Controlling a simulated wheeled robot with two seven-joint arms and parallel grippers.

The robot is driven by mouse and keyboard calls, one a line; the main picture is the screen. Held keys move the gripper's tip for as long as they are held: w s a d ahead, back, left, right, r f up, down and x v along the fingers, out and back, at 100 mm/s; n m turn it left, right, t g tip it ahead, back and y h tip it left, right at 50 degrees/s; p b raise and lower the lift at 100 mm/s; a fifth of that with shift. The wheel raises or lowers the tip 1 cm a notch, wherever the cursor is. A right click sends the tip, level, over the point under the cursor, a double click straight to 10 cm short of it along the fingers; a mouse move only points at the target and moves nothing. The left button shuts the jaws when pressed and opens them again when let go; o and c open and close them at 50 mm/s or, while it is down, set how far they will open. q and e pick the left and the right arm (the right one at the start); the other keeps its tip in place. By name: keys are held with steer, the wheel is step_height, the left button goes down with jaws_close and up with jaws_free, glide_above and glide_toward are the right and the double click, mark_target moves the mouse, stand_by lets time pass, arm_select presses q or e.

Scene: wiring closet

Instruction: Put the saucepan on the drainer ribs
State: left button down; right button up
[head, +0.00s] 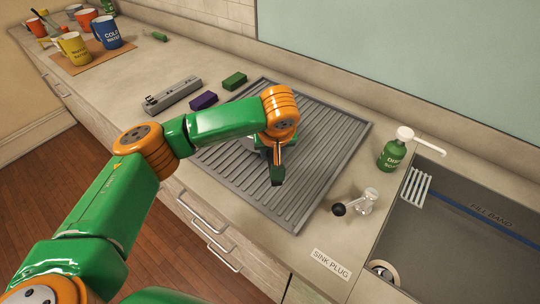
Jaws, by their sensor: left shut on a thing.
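The grey ribbed drainer (330,140) lies on the counter beside the sink. My left gripper (277,172) points down over the middle of the drainer and is shut. A small grey edge, apparently of the saucepan (259,141), shows beside the gripper. I cannot tell whether the held thing touches the ribs. My right gripper is not in view.
The sink (460,245), a green soap bottle (394,153) and a metal fitting with a black knob (366,200) are right of the drainer. Purple (203,101) and green (234,81) sponges and a grey bar (172,94) are behind it. Mugs (106,32) stand far left.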

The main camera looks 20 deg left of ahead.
arm_select(q)
steer(key=f, duration=0.4)
steer(key=shift+w+a, duration=0.1)
steer(key=shift+w, duration=0.1)
steer(key=c, duration=0.6)
jaws_free()
steer(key=shift+c, duration=0.2)
steer(key=v, duration=1.2)
steer(key=shift+b, duration=0.35)
